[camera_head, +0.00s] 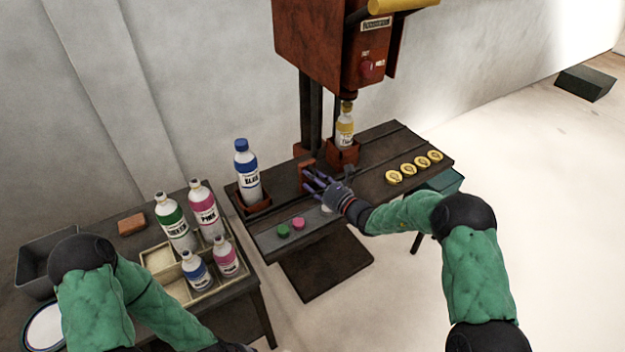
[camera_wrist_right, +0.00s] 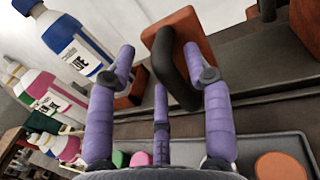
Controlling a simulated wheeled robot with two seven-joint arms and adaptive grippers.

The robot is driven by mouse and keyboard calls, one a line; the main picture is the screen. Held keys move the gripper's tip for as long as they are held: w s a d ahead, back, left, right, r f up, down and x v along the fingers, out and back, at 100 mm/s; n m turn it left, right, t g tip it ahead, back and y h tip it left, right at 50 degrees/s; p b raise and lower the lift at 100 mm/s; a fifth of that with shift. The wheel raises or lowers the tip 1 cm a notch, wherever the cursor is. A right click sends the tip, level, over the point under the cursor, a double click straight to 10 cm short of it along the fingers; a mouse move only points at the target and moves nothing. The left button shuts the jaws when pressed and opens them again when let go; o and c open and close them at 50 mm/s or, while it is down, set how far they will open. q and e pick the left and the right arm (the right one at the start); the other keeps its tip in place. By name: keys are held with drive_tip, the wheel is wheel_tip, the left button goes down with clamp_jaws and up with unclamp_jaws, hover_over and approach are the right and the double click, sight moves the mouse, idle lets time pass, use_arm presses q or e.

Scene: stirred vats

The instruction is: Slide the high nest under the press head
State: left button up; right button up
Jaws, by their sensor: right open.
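An orange-red block with a dark loop handle (camera_wrist_right: 178,62) stands in front of my right gripper (camera_wrist_right: 160,58). In the head view, this block (camera_head: 306,171) is on the press table between the two bottles. The right gripper's purple fingers are open, spread on either side of the handle; contact is unclear. The blue-capped bottle (camera_head: 247,172) stands in a red-brown nest (camera_head: 258,206) at the table's left. The yellow bottle (camera_head: 345,130) stands in another red nest (camera_head: 342,156) under the press head (camera_head: 348,95). I cannot tell by marking which is the high nest. My left gripper is out of view.
The red press (camera_head: 325,40) rises behind the press table (camera_head: 375,190). Several yellow caps (camera_head: 407,169) lie at its right; a green cap (camera_head: 283,231) and a pink cap (camera_head: 298,223) lie front left. The left table holds a divided tray (camera_head: 157,257) with several bottles.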

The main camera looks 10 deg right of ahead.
drive_tip(key=v, duration=1.1)
drive_tip(key=shift+s+d, duration=0.2)
drive_tip(key=shift+s, duration=0.15)
drive_tip(key=shift+f, duration=0.1)
